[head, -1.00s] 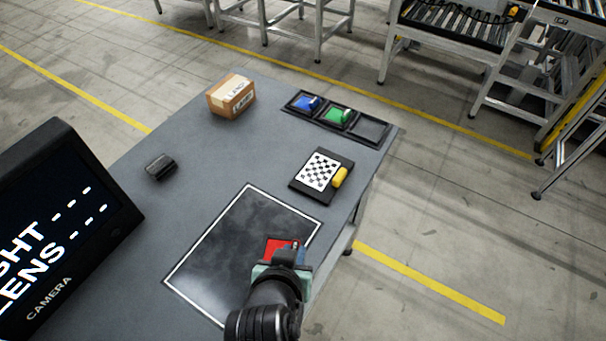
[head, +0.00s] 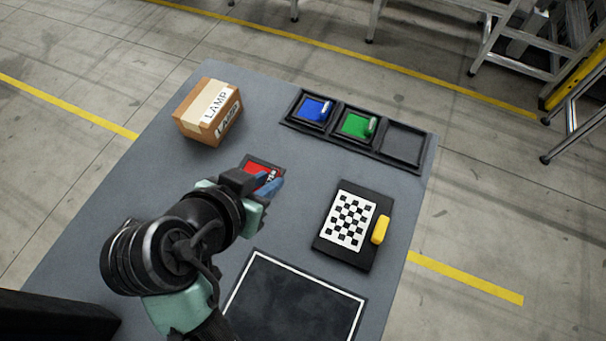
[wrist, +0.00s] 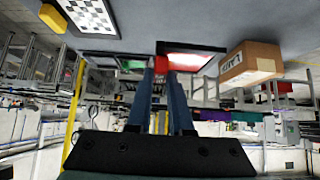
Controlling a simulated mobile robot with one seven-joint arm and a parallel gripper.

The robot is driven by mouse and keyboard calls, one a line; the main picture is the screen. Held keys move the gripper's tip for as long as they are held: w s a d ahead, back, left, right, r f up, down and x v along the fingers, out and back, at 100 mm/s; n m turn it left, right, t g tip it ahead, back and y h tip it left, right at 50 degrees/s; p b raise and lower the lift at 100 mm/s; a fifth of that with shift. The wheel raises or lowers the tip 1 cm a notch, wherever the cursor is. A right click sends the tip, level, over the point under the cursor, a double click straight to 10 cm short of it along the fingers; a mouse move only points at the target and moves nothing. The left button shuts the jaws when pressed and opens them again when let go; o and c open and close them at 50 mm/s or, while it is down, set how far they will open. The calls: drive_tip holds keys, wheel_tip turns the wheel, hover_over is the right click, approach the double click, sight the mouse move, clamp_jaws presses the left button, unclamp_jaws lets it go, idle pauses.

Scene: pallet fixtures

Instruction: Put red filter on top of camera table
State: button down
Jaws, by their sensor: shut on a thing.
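The red filter (head: 262,168) is a flat red square with a dark frame. My gripper (head: 265,185) is shut on its near edge, where a small tab shows. In the wrist view the red filter (wrist: 190,60) sits at the ends of the closed fingers (wrist: 165,75). The filter is over the grey table (head: 300,215), between the cardboard box and the checkerboard plate. Whether it touches the tabletop is hard to tell. My arm hides part of the table at the left.
A cardboard LAMP box (head: 208,112) stands at the back left. A black tray (head: 340,130) at the back holds a blue and a green filter; its right compartment is empty. A checkerboard plate (head: 353,225) with a yellow handle lies right. A white-bordered black mat (head: 295,305) lies in front.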

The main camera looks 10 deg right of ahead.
drive_tip(key=f, duration=0.5)
drive_tip(key=shift+s+f, duration=0.25)
drive_tip(key=shift+s, duration=0.1)
drive_tip(key=shift+w+f+b, duration=0.1)
drive_tip(key=shift+f+b, duration=0.2)
drive_tip(key=shift+f, duration=1.8)
drive_tip(key=c, duration=0.8)
unclamp_jaws()
drive_tip(key=shift+f, duration=0.1)
